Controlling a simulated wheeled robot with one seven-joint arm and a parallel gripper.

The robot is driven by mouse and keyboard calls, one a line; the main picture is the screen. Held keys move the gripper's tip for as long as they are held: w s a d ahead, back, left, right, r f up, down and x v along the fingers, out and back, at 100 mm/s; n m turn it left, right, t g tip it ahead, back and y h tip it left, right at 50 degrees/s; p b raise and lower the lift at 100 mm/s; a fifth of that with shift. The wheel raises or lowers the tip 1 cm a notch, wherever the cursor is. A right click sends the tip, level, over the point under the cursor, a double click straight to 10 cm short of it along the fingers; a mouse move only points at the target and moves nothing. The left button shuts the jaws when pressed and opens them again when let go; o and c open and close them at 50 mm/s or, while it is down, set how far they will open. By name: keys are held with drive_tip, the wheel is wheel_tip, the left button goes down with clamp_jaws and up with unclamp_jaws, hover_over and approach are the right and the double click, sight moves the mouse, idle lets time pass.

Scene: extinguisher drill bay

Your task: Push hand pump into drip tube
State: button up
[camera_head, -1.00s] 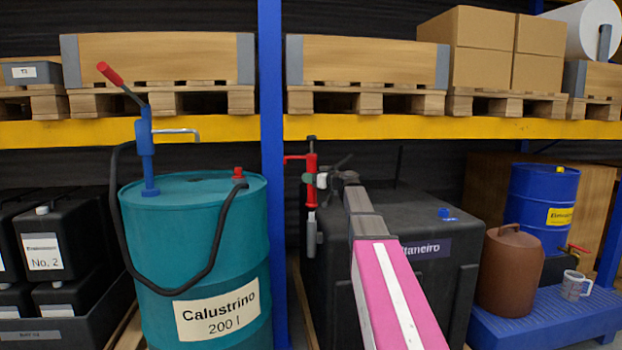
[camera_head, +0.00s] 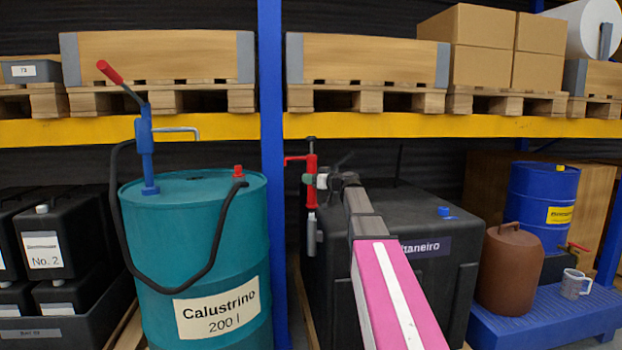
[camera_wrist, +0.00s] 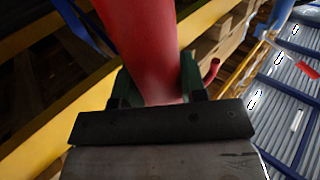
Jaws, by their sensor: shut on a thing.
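The hand pump (camera_head: 311,182) is red, with a spout to the left and a dark top. It stands upright at the left front of a black tank. My gripper (camera_head: 310,180) is shut around its body; the pump also fills the upper middle of the wrist view (camera_wrist: 145,40), between green finger pads. The drip tube (camera_head: 311,238) is a grey upright tube at the tank's left side. The pump's lower end is in line above the tube's mouth and looks at or just inside it; I cannot tell how deep. The wrist view does not show the tube.
The black tank (camera_head: 420,285) stands right behind my arm. A blue rack post (camera_head: 272,150) and a teal drum (camera_head: 190,245) with a blue pump (camera_head: 146,150) and black hose are to the left. A yellow beam (camera_head: 400,127) crosses above. A brown can (camera_head: 510,270) stands at right.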

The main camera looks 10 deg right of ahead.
sight(315, 191)
drive_tip(key=shift+f, duration=2.65)
idle(2.4)
drive_tip(key=o, duration=1.1)
drive_tip(key=shift+s+d, duration=0.1)
drive_tip(key=v, duration=0.8)
drive_tip(key=shift+s+d, duration=0.3)
idle(0.5)
